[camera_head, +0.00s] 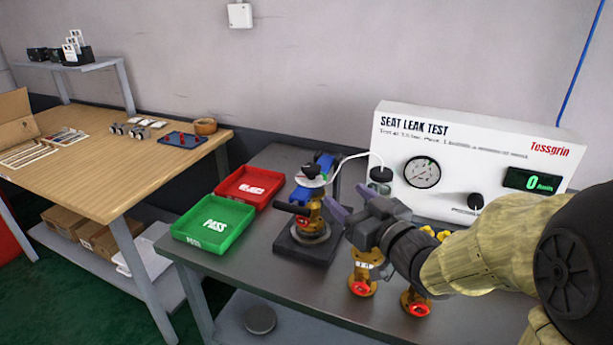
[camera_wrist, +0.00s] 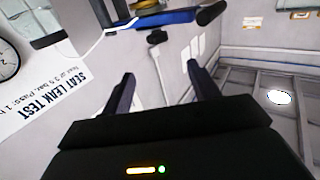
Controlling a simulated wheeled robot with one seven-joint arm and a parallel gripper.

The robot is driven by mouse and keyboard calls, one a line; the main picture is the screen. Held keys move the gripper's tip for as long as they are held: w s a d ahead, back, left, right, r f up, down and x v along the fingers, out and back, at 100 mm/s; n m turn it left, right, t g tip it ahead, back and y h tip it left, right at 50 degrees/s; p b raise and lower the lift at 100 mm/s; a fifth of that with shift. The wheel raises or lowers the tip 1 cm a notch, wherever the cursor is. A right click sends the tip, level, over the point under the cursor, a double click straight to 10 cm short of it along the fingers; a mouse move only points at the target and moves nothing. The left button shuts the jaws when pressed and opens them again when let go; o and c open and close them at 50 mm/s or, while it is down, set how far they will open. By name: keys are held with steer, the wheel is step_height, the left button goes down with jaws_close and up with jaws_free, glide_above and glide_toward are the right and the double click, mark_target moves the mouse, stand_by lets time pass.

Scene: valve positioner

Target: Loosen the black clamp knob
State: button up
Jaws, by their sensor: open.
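A test fixture with a black base (camera_head: 290,247) stands on the grey bench, holding an upright brass valve (camera_head: 314,218) with blue parts (camera_head: 324,163) above it. A black bar-shaped part (camera_head: 291,207) sticks out to the left of the valve; I cannot tell for sure whether it is the clamp knob. My gripper (camera_head: 334,203) is open and empty, just right of the fixture, its fingers pointing at it. In the wrist view, my open fingers (camera_wrist: 160,72) stand below a blue bar (camera_wrist: 165,18) with a black end (camera_wrist: 212,12), apart from it.
The white leak test box (camera_head: 460,160) with gauge stands behind. Green (camera_head: 215,227) and red (camera_head: 250,187) trays lie left of the fixture. Brass valves with red parts (camera_head: 360,288) stand below my arm. A white tube (camera_head: 350,158) loops over the fixture.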

steer(key=shift+s+d+f+h, duration=0.2)
steer(key=shift+f+h, duration=0.05)
steer(key=shift+h, duration=0.05)
steer(key=shift+w+a+r+p, duration=0.1)
steer(key=shift+a+r+p, duration=0.05)
steer(key=shift+p, duration=0.4)
steer(key=p+x, duration=0.2)
steer(key=p, duration=0.3)
steer(key=shift+r+p, duration=0.1)
steer(key=shift+p, duration=0.25)
steer(key=shift+w+a+p, duration=0.1)
steer(key=shift+w+p, duration=0.1)
steer(key=shift+p, duration=1)
